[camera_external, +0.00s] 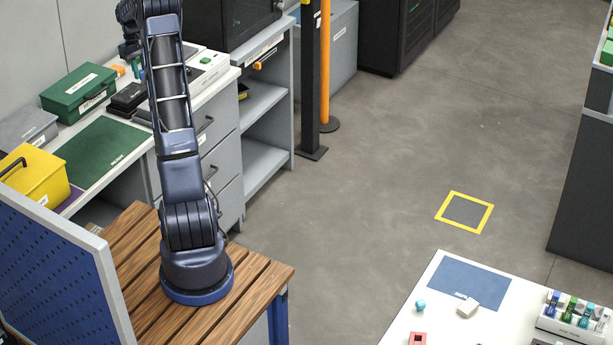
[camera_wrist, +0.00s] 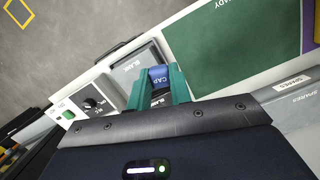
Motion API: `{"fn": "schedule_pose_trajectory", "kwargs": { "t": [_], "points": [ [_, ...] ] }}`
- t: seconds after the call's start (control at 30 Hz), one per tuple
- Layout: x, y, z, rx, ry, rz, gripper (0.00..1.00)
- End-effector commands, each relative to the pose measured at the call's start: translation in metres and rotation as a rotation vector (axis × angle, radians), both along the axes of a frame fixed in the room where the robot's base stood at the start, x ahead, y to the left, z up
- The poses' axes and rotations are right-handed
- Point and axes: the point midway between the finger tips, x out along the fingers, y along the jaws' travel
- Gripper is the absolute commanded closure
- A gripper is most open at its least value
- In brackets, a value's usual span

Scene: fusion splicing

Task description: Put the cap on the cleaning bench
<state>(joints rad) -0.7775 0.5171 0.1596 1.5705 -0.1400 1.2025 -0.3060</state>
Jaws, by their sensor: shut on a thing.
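My gripper (camera_wrist: 158,84) shows in the wrist view with its green fingers shut on a blue cap (camera_wrist: 158,75), which is lettered "CAP". The cap sits between the fingertips, above a white worktop with a green mat (camera_wrist: 225,48). No label names the cleaning bench. A white table (camera_external: 400,313) with a blue mat (camera_external: 468,283) stands at the lower right.
A dark tray (camera_wrist: 125,68) and a white device with a dial (camera_wrist: 88,103) lie beside the gripper. A green case (camera_external: 80,92), a yellow box (camera_external: 35,180) and grey boxes crowd the worktop. The right table holds a teal piece (camera_external: 420,305), a white block (camera_external: 468,307) and a bottle rack (camera_external: 575,322).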

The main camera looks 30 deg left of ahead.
Motion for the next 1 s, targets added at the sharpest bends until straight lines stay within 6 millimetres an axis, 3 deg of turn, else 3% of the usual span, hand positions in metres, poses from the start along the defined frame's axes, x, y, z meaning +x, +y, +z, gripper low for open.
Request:
{"fn": "schedule_pose_trajectory", "kwargs": {
  "t": [0.2, 0.5, 0.8, 1.0],
  "points": [
    [0.075, -0.058, -0.004, 0.002, 0.001, -0.088, 1.00],
    [0.166, -0.153, -0.009, 0.005, 0.001, -0.205, 1.00],
    [0.238, -0.263, -0.014, 0.009, 0.001, -0.320, 1.00],
    [0.276, -0.343, -0.018, 0.010, 0.001, -0.395, 1.00]
  ]
}}
